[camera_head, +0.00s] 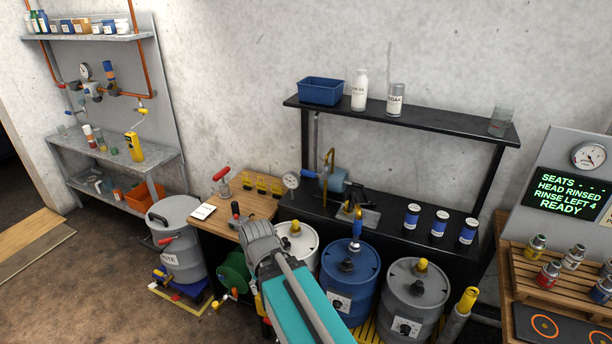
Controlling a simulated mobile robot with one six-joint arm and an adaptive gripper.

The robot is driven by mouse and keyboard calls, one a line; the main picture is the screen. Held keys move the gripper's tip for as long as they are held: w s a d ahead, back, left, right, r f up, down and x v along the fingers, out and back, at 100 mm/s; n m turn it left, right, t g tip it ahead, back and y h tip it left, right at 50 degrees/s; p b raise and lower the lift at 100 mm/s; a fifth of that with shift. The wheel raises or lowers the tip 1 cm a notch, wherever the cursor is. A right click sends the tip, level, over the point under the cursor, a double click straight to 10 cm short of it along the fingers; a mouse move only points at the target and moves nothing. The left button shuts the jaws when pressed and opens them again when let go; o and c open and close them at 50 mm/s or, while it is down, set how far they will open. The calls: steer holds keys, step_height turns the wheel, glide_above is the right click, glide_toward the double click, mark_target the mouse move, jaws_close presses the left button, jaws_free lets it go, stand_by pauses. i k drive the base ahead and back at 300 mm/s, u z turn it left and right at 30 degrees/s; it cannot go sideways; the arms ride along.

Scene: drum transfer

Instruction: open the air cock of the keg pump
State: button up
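A pump with a blue cylindrical body (335,180) and brass pipe stands on the black bench, beside a round gauge (291,180). It may be the keg pump; I cannot pick out its air cock. A second blue fitting with a brass top (357,228) stands upright on the blue drum (349,279). My gripper (240,222) is at the end of my teal arm, over the wooden worktop's front edge, left of and apart from the pump.
A white drum (298,240) and a grey drum (413,290) flank the blue one. A green round vessel (235,270) and a grey waste bin (178,238) stand left of my arm. A black shelf (440,121) overhangs the bench.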

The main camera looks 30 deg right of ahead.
mark_target(303, 172)
steer(key=z, duration=0.05)
steer(key=k, duration=1.25)
steer(key=z, duration=0.55)
steer(key=i, duration=1)
steer(key=u, duration=0.05)
